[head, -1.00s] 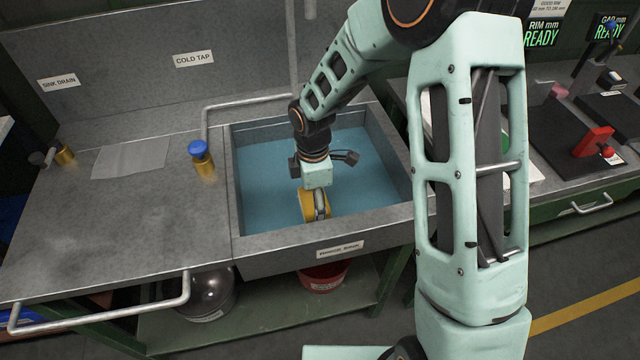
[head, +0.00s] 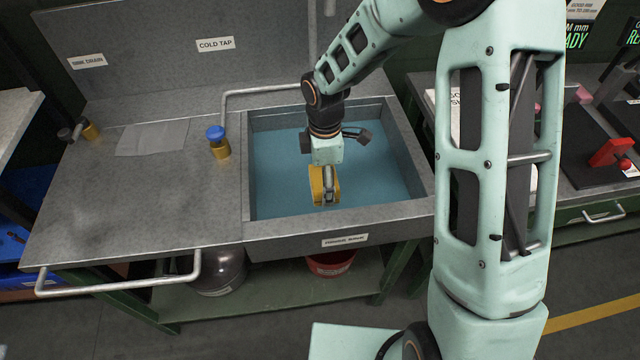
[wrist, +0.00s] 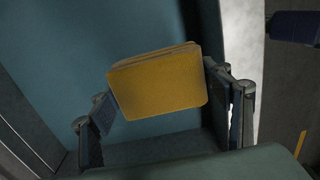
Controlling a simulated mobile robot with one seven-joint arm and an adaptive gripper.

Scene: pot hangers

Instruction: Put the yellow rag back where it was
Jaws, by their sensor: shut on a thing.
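The yellow rag (wrist: 158,84) is a folded, thick block between the two fingers of my gripper (wrist: 165,115) in the wrist view. In the head view the rag (head: 317,186) shows beside the fingers of my gripper (head: 328,190), which points down over the sink (head: 262,222). The gripper is shut on the rag. The sink's inside is blue, and the rag is within its outline, near the front wall. I cannot tell how high above the blue surface it is.
A grey flat sheet (head: 152,138) lies on the left counter (head: 130,205). A blue-capped brass tap (head: 218,142) stands at the sink's left, with a pipe (head: 265,91) behind it. A rail (head: 120,287) runs along the front. A red bowl (head: 330,264) is on the shelf below.

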